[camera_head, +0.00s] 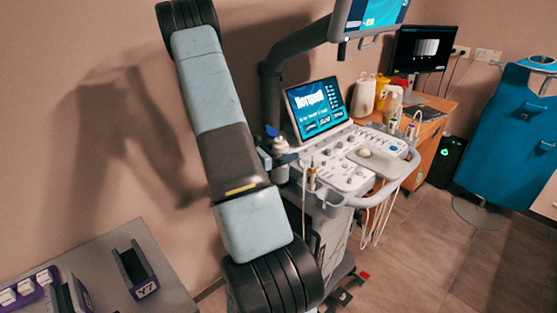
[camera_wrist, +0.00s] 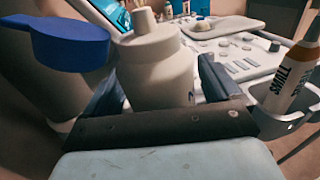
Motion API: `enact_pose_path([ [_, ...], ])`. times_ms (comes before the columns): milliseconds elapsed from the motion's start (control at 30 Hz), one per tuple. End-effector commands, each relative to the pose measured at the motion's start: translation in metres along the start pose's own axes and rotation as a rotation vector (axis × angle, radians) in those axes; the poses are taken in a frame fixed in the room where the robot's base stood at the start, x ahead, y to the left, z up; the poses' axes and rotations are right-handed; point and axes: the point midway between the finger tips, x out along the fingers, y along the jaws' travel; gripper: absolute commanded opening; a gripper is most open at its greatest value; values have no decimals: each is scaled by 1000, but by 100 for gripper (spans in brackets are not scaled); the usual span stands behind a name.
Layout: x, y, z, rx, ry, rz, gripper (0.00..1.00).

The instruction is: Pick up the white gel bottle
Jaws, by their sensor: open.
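The white gel bottle (camera_wrist: 160,68), with a narrow white nozzle, stands upright between the two dark fingers of my gripper (camera_wrist: 162,88) in the wrist view. The gripper is open, with one finger on each side of the bottle; I cannot tell whether either touches it. The bottle's lower part is hidden behind the gripper's palm. In the head view the bottle (camera_head: 280,146) shows at the left end of the ultrasound console, and my gripper (camera_head: 277,160) is around it, partly hidden by my arm.
A bottle with a blue cap (camera_wrist: 68,45) stands close left of the gripper. An orange and white tube (camera_wrist: 293,75) sits in a holder on the right. The console's control panel (camera_head: 345,158) and screen (camera_head: 317,108) are just beyond. A wall is at left.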

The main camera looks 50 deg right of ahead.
Motion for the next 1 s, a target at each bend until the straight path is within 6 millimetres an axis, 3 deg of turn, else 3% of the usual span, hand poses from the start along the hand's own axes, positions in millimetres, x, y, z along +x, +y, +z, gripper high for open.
enact_pose_path([
  [267,1,0,0,0,0,0,88],
  [900,1,0,0,0,0,1,27],
  [1000,1,0,0,1,-1,1,25],
])
